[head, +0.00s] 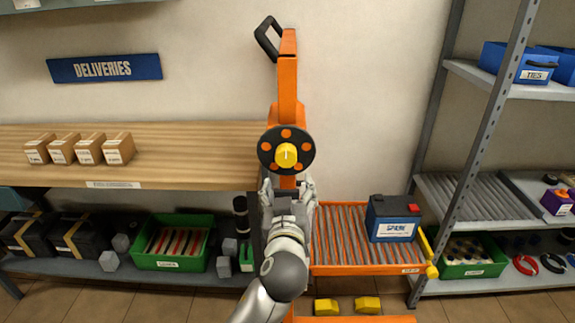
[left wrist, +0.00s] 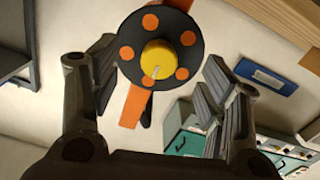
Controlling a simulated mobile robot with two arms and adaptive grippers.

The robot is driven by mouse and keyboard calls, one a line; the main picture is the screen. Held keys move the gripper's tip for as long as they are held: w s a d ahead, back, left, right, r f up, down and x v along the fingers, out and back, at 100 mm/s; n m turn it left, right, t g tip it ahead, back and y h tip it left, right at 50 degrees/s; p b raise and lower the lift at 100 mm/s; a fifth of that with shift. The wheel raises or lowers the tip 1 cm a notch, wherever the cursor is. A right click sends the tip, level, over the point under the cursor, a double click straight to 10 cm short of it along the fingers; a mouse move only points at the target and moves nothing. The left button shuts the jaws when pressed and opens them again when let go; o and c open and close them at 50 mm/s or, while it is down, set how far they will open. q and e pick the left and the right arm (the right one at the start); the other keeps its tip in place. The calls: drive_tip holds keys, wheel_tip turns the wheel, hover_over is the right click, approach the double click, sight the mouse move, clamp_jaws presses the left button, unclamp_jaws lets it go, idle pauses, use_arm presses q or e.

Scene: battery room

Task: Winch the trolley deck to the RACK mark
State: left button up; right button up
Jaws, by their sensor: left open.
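The orange trolley mast (head: 288,75) stands against the wall with a black handle (head: 267,38) at its top. Its winch wheel is a black disc with orange dots (head: 268,150) and a yellow knob (head: 286,155) at the centre. My left gripper (head: 287,185) is just below the wheel in the head view. In the left wrist view its open fingers stand either side of the wheel (left wrist: 128,60), with nothing between them gripped. The trolley's roller deck (head: 340,240) is low, right of the mast, carrying a blue battery (head: 392,218). My right gripper is not in view. No RACK mark is legible.
A wooden bench (head: 200,150) with small boxes (head: 118,148) is at left under a DELIVERIES sign (head: 104,67). A grey rack (head: 470,150) with a roller shelf (head: 465,197) stands at right. Green bins (head: 170,262) sit on the lower shelves.

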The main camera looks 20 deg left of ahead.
sight(286, 160)
use_arm(q)
drive_tip(key=shift+n, duration=0.4)
drive_tip(key=w+a, duration=0.1)
drive_tip(key=w, duration=0.2)
drive_tip(key=w+a+r+p, duration=0.1)
drive_tip(key=w, duration=0.1)
drive_tip(key=w+a+r, duration=0.1)
drive_tip(key=w, duration=0.2)
drive_tip(key=shift+w+a+r+p, duration=0.1)
drive_tip(key=shift+w+r+p, duration=0.05)
drive_tip(key=shift+w+p, duration=0.2)
drive_tip(key=shift+w+a, duration=0.2)
drive_tip(key=shift+w, duration=0.3)
drive_tip(key=shift+c, duration=0.3)
drive_tip(key=c, duration=0.9)
